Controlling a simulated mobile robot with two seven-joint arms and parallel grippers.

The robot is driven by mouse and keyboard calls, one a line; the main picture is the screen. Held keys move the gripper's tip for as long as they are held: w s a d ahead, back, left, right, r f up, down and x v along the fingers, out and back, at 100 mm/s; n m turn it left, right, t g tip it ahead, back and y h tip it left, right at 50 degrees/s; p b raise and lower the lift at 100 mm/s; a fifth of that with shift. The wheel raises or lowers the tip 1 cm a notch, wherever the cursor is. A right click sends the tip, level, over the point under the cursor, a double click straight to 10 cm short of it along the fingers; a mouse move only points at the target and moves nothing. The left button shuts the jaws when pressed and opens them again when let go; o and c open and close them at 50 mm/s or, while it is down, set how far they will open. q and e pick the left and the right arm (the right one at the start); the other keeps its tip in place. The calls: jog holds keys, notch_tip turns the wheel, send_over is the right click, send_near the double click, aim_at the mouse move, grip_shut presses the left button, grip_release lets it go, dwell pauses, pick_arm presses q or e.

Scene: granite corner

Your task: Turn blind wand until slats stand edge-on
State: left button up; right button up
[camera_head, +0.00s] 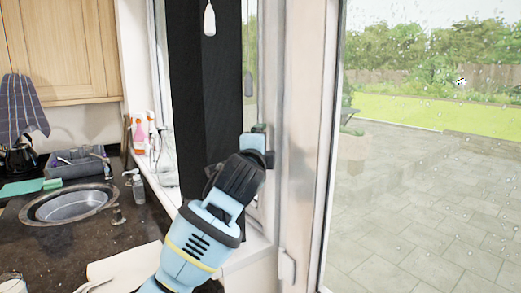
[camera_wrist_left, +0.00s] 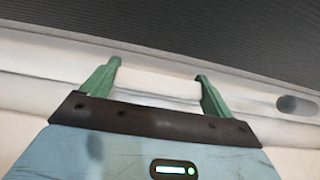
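The dark blind (camera_head: 205,85) hangs in the window recess in the head view. Its ribbed dark face (camera_wrist_left: 220,25) fills the top of the left wrist view, with no light gaps visible between slats. A slim white hanging piece (camera_head: 209,20) shows before the blind at the top; I cannot tell if it is the wand or a cord pull. My left gripper (camera_head: 258,132) is right of the blind's lower part, by the window frame. In the left wrist view its green fingers (camera_wrist_left: 158,78) stand apart, with a pale strip between or behind them. My right gripper is out of view.
The white window frame (camera_head: 302,130) stands close right of my left gripper. Spray bottles (camera_head: 142,133) stand on the sill. A sink (camera_head: 70,204) and dish rack (camera_head: 78,162) are on the dark worktop at left. A grey oval (camera_wrist_left: 297,105) shows on the pale surface.

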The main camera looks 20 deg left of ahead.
pick_arm(q)
jog(key=shift+n+g+y, duration=0.65)
jog(key=shift+n+y, duration=0.6)
jog(key=shift+y, duration=0.6)
jog(key=shift+n+g+y, duration=0.65)
jog(key=shift+n+y, duration=0.6)
jog(key=shift+y, duration=0.6)
jog(key=o, duration=0.8)
jog(key=v, duration=0.8)
jog(key=shift+w+a, duration=0.1)
